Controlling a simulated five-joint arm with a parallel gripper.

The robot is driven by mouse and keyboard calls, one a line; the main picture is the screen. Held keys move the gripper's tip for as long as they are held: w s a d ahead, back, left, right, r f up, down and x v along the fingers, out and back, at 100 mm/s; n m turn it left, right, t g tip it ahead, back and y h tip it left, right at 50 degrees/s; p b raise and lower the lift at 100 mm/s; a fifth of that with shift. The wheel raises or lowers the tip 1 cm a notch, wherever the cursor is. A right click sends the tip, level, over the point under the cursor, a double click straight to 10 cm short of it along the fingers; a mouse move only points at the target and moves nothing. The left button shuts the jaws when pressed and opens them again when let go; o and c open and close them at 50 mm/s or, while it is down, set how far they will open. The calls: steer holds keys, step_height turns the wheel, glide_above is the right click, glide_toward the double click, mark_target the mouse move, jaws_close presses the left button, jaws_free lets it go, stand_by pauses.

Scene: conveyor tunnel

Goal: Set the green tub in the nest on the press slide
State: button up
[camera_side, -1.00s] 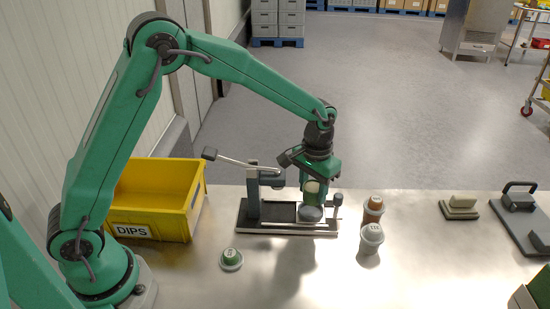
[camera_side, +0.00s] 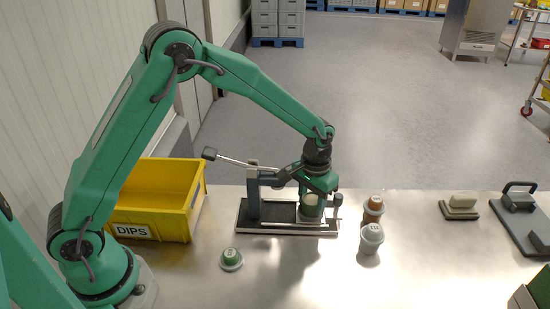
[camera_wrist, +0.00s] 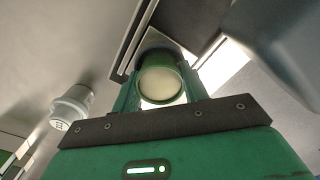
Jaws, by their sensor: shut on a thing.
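The green tub (camera_side: 312,206), with a pale cream top, is held upright between the fingers of my gripper (camera_side: 313,198). It also shows in the wrist view (camera_wrist: 161,80), with a finger on each side of it. My gripper (camera_wrist: 160,92) is shut on the tub. The tub is down at the grey round nest (camera_side: 305,217) at the right end of the press slide (camera_side: 283,213). The tub and fingers hide most of the nest, so I cannot tell whether the tub rests fully in it.
The press post (camera_side: 253,190) with its lever (camera_side: 232,162) stands just left of my gripper. Two cups (camera_side: 371,238) (camera_side: 374,205) stand to the right. A small green-topped piece (camera_side: 231,257) is in front. A yellow DIPS bin (camera_side: 160,195) stands left.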

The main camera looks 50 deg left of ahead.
mark_target(312, 199)
steer(key=shift+f, duration=0.3)
steer(key=shift+f, duration=0.3)
steer(key=shift+s, duration=0.1)
steer(key=o, duration=1.3)
steer(key=shift+o, duration=0.4)
step_height(312, 199, up, 13)
steer(key=shift+r, duration=0.25)
